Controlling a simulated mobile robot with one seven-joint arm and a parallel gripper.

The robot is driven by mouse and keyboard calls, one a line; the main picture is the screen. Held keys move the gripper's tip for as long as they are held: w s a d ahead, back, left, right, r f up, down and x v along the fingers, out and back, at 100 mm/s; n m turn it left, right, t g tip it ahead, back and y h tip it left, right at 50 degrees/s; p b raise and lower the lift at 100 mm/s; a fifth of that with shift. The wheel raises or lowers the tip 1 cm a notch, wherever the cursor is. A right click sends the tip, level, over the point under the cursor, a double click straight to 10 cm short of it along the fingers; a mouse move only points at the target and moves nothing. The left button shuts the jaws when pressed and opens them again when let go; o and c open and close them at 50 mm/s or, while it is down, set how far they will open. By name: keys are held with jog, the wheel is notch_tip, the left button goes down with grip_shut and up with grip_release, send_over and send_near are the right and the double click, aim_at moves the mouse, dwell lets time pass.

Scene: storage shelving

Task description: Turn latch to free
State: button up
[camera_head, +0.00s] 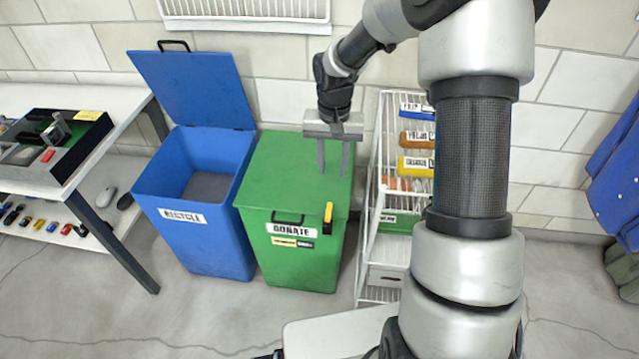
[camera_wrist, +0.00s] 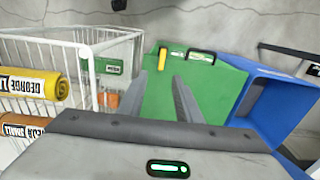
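The green donate bin (camera_head: 300,240) stands with its lid (camera_head: 283,175) closed. A yellow latch (camera_head: 328,213) with a dark lower end is upright at the lid's front edge, right of a black handle (camera_head: 288,217). In the wrist view the yellow latch (camera_wrist: 162,57) lies beyond my fingertips, beside the black handle (camera_wrist: 201,54). My gripper (camera_head: 333,168) is above the back right part of the lid, pointing down, with its fingers apart and nothing between them. It also shows in the wrist view (camera_wrist: 160,76). It is apart from the latch.
An open blue recycle bin (camera_head: 200,235) stands left of the green bin. A white wire rack (camera_head: 372,225) with rolled items is close on the right. A table (camera_head: 130,100) with a tray is at far left. Bare floor lies in front of the bins.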

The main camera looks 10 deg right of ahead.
aim_at(329, 211)
jog(key=f+b, duration=0.1)
jog(key=f, duration=0.5)
jog(key=w+f+b, duration=0.1)
jog(key=f, duration=0.5)
jog(key=f+b, duration=0.1)
jog(key=f, duration=0.5)
jog(key=shift+w+a+b, duration=0.15)
jog(key=shift+b, duration=0.2)
grip_shut()
